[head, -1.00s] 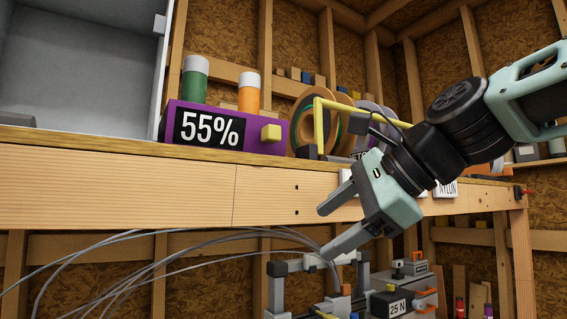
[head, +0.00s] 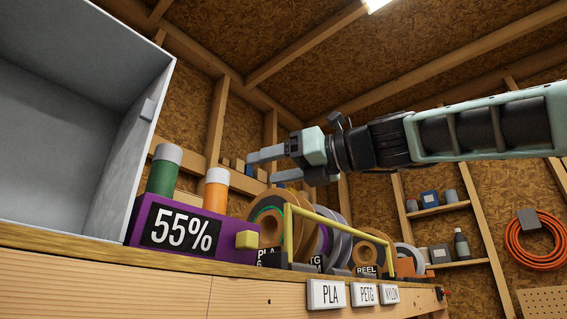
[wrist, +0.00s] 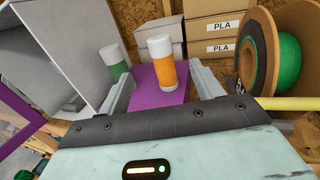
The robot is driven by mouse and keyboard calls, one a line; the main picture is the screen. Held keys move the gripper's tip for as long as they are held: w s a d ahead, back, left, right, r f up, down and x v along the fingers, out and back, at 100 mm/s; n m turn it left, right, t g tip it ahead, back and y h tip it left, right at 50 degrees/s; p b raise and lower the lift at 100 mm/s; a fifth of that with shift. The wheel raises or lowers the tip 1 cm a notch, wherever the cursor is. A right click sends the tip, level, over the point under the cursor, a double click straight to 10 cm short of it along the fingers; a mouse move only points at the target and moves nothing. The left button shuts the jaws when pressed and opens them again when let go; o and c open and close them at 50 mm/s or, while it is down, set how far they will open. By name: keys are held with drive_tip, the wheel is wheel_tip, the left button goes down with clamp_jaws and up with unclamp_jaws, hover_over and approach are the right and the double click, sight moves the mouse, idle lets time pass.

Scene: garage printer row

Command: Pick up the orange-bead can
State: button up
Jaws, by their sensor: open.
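The orange-bead can (head: 216,192), an orange cylinder with a white top, stands upright on the purple box (head: 158,224) marked 55%. A green can (head: 162,170) with a white top stands to its left on the same box. My gripper (head: 262,167) is open and empty, above and to the right of the orange can in the head view. In the wrist view the orange can (wrist: 161,62) appears between the two fingers of my gripper (wrist: 165,88), ahead of them and apart from them; the green can (wrist: 115,62) is by the left finger.
An open grey cabinet (head: 120,155) stands to the left. To the right, several filament spools (head: 340,232) stand behind a yellow frame (head: 287,222). Boxes labelled PLA (wrist: 221,35) are at the back. The shelf edge (head: 150,275) runs below the purple box.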

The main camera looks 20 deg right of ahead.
sight(220, 170)
drive_tip(key=p+x, duration=0.3)
drive_tip(key=x, duration=1.1)
drive_tip(key=shift+w+a+p, duration=0.15)
drive_tip(key=shift+p, duration=0.15)
drive_tip(key=c, duration=1.3)
drive_tip(key=shift+r+p, duration=1.05)
drive_tip(key=shift+p, duration=0.1)
drive_tip(key=shift+s+d+f+b, duration=0.1)
drive_tip(key=shift+s+d+b, duration=0.15)
drive_tip(key=shift+s+d, duration=0.25)
drive_tip(key=shift+s+d+b, duration=0.2)
drive_tip(key=shift+s+d, duration=0.1)
drive_tip(key=shift+s, duration=0.35)
drive_tip(key=s+d+b, duration=0.3)
drive_tip(key=s, duration=0.2)
drive_tip(key=s+d+b, duration=0.3)
drive_tip(key=s+d, duration=0.1)
drive_tip(key=s, duration=0.1)
drive_tip(key=s+d+b, duration=0.3)
drive_tip(key=s, duration=0.3)
drive_tip(key=shift+d, duration=0.4)
